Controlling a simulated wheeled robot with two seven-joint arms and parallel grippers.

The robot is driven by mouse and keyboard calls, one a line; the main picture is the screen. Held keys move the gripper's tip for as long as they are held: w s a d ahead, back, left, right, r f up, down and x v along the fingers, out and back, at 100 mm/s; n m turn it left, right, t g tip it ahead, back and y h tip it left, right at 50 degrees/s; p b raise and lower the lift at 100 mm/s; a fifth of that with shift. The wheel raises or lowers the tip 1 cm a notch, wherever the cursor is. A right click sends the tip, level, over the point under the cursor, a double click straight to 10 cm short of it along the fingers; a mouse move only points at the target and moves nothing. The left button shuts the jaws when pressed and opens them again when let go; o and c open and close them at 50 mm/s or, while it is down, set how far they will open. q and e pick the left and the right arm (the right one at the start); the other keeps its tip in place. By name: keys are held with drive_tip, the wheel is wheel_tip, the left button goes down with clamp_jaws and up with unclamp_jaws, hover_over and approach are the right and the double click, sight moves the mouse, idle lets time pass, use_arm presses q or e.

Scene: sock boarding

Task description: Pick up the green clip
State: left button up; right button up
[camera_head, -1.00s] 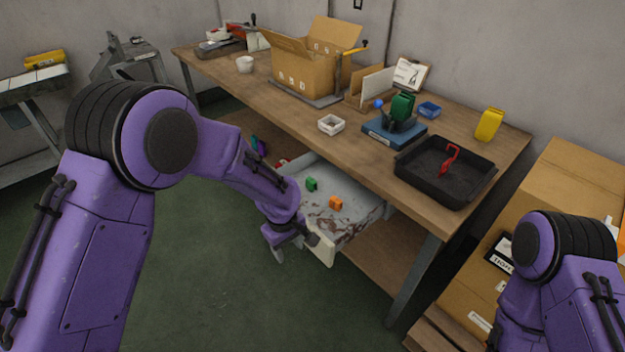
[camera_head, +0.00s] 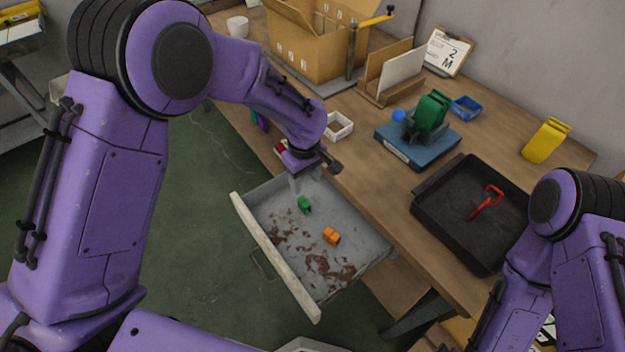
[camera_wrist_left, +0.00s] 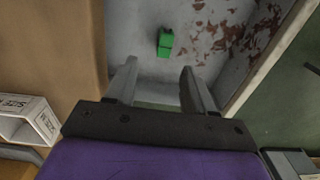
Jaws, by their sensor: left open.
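The green clip (camera_head: 304,205) lies on the bottom of the open grey drawer (camera_head: 350,240). It also shows in the left wrist view (camera_wrist_left: 166,42), ahead of the fingertips and near the middle. My left gripper (camera_head: 297,184) points down over the drawer's back part, close to the green clip. Its fingers are apart and empty, with a clear gap between them in the left wrist view (camera_wrist_left: 158,76). An orange clip (camera_head: 331,236) lies in the drawer to the right of the green one. My right arm shows at the right edge, but its gripper is out of sight.
The wooden table (camera_head: 385,215) overhangs the drawer's back. Rust patches mark the drawer bottom.

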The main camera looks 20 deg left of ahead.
sight(304, 201)
use_arm(q)
drive_tip(key=f, duration=0.2)
drive_tip(key=s+f, duration=0.1)
drive_tip(key=f, duration=0.1)
drive_tip(key=f+p, duration=0.1)
drive_tip(key=f, duration=0.1)
drive_tip(key=shift+s, duration=0.3)
drive_tip(key=f, duration=0.2)
drive_tip(key=w+f, duration=0.1)
drive_tip(key=f, duration=0.1)
drive_tip(key=shift+a+f, duration=0.1)
drive_tip(key=shift+a, duration=0.1)
drive_tip(key=shift+s, duration=0.2)
clamp_jaws()
use_arm(e)
drive_tip(key=shift+s+r, duration=0.2)
drive_tip(key=shift+r, duration=0.6)
